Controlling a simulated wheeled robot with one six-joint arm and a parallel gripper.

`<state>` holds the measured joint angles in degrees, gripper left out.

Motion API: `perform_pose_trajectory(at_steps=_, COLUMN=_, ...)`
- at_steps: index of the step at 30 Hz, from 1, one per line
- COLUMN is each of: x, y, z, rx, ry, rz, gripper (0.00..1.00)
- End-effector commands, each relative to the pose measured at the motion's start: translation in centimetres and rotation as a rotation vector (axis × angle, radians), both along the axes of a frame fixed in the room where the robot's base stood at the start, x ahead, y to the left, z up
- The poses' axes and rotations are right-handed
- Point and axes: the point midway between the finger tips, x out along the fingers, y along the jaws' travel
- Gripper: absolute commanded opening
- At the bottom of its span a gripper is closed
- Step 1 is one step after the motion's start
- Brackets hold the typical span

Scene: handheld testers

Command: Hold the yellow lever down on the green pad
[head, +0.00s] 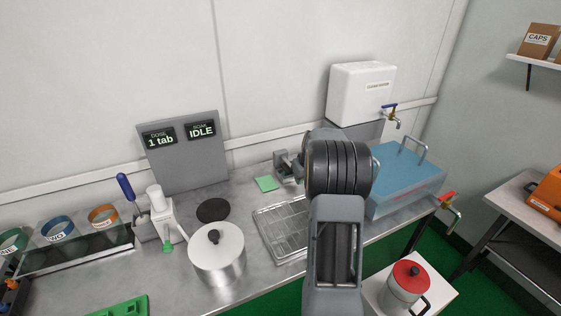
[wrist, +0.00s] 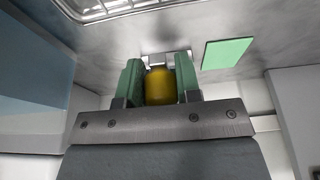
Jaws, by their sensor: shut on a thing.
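My gripper (wrist: 159,80) has green finger pads and is shut on the yellow lever (wrist: 160,88), seen in the wrist view as a rounded yellow end between them. The rest of the lever is hidden by the gripper. The flat green pad (wrist: 227,53) lies to the right of the fingers in that view, apart from the yellow piece, with nothing on it. In the head view the green pad (head: 266,183) lies on the steel counter, just left of my gripper (head: 284,166). The lever does not show there; my wrist blocks much of that area.
A wire rack (head: 283,229), a steel pot (head: 216,255) and a dark disc (head: 213,210) stand left of my arm. A blue lidded bath (head: 408,180) is close on the right. A white water tank (head: 360,94) stands behind. The grey panel (head: 182,165) reads "1 tab" and "IDLE".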

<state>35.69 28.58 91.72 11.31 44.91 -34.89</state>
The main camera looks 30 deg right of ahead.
Motion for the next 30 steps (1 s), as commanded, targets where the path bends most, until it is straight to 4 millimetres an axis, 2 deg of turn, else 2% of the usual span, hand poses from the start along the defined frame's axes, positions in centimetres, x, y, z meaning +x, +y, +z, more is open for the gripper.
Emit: perform_pose_trajectory(at_steps=30, x=-0.09, y=0.04, z=-0.93, rx=0.003, ry=0.006, rz=0.001, gripper=0.07)
